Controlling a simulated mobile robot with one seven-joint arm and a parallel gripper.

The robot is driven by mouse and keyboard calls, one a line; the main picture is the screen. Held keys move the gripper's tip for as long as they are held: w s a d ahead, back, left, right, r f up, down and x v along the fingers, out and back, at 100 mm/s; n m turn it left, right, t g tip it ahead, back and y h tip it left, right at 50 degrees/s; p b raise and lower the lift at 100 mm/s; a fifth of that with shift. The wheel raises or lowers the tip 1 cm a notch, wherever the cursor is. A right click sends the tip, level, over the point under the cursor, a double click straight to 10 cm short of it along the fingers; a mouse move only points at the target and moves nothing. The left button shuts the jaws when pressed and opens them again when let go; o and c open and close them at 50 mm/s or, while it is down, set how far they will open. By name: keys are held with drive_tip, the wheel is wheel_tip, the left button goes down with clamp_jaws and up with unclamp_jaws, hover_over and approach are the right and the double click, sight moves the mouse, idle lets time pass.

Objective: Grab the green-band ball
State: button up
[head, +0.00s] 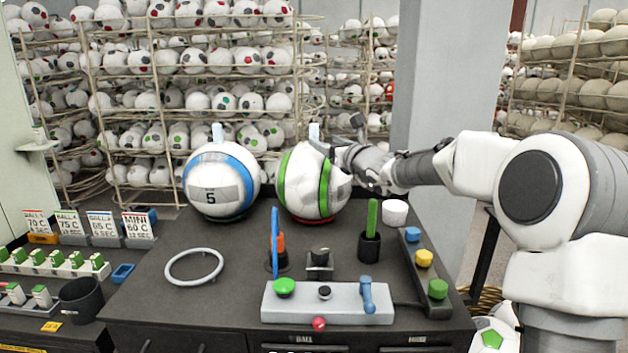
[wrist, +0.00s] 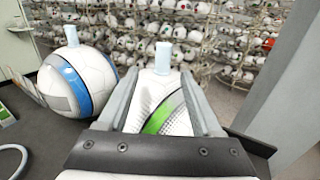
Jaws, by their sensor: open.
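The green-band ball (head: 300,182) is white with green and black bands and sits at the back of the dark table. A pale tab stands up from its top. My gripper (head: 338,150) is at the ball's upper right in the head view. In the wrist view the green-band ball (wrist: 158,100) shows between the two open fingers of my gripper (wrist: 160,85), with the tab near the fingertips. I cannot tell whether the fingers touch the ball or tab. The ball's lower part is hidden in the wrist view.
A blue-band ball (head: 222,182) stands close on the left and also shows in the wrist view (wrist: 85,80). In front are a grey ring (head: 170,273), a control box (head: 335,303) and a button strip (head: 424,275). A grey pillar (head: 430,80) rises behind.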

sight(316, 137)
drive_tip(key=shift+x, duration=1.95)
drive_tip(key=shift+f+p+x, duration=0.15)
drive_tip(key=shift+p+x, duration=0.4)
drive_tip(key=shift+x, duration=0.7)
drive_tip(key=shift+f+p+x, duration=0.1)
drive_tip(key=shift+p+x, duration=0.4)
drive_tip(key=shift+x, duration=0.75)
drive_tip(key=shift+w+d, duration=0.1)
drive_tip(key=shift+d, duration=0.1)
clamp_jaws()
drive_tip(key=shift+r, duration=0.1)
